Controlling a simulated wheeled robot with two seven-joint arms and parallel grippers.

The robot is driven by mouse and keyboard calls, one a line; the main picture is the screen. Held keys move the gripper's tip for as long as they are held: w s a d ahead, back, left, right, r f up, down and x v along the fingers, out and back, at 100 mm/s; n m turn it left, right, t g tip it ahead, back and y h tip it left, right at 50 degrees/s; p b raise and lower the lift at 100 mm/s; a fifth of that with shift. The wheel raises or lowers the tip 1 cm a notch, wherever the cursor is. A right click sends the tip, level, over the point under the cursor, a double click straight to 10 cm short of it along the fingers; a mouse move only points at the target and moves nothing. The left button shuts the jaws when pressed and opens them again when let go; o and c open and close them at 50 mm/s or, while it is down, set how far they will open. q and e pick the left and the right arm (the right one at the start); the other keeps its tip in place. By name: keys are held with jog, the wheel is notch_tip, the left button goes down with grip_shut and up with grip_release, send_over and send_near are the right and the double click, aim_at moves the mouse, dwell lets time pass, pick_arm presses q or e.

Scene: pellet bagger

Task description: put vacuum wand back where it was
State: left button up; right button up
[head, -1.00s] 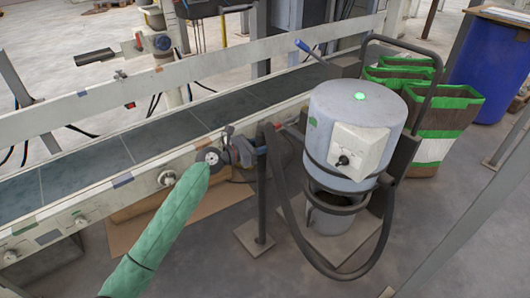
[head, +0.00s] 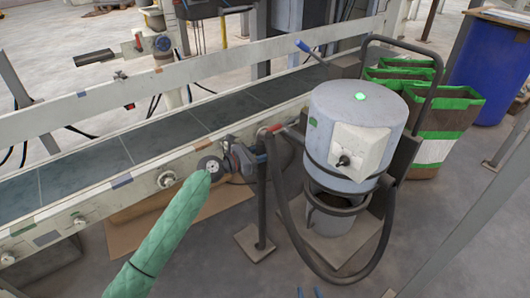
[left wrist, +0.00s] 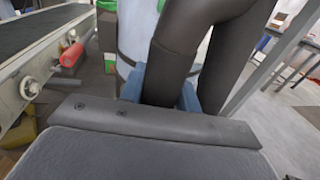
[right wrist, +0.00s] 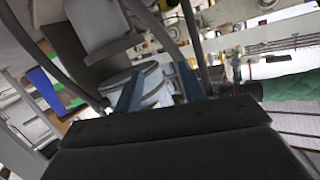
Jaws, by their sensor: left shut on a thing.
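My left arm, in a green padded sleeve, reaches in from the lower left of the head view. Its gripper (head: 250,157) is at the top of a dark upright stand (head: 262,200) on a square base plate. In the left wrist view my left gripper (left wrist: 160,92) is shut on a dark tube (left wrist: 170,65), which looks like the vacuum wand or its hose end. How the tube meets the stand cannot be told. My right gripper shows only a blue tip (head: 318,292) at the bottom of the head view. In the right wrist view the right gripper (right wrist: 160,88) is open and empty.
The grey vacuum drum (head: 355,115) stands right of the stand, its dark hose (head: 345,275) looping low in front. A conveyor (head: 150,145) runs along the left; a red handle (head: 270,129) is by its edge. Brown-green bags (head: 440,120) and a blue barrel (head: 490,75) stand behind right.

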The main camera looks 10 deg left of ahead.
pick_arm(q)
jog(key=o, duration=1.1)
jog(key=shift+c, duration=0.2)
pick_arm(e)
jog(key=shift+s+f, duration=0.1)
jog(key=shift+f, duration=0.05)
pick_arm(q)
jog(key=shift+s+a, duration=0.1)
jog(key=v, duration=1.1)
jog(key=shift+s+a, duration=0.25)
jog(key=shift+s, duration=0.05)
pick_arm(e)
jog(key=shift+g, duration=0.8)
jog(key=shift+s+d+f, duration=0.1)
jog(key=shift+s+f, duration=0.2)
jog(key=shift+f, duration=0.45)
jog(key=shift+s+a+f, duration=0.1)
jog(key=shift+s+f, duration=0.25)
jog(key=shift+f, duration=0.4)
jog(key=shift+s+d+f, duration=0.1)
jog(key=shift+s+f, duration=0.2)
jog(key=shift+f, duration=0.45)
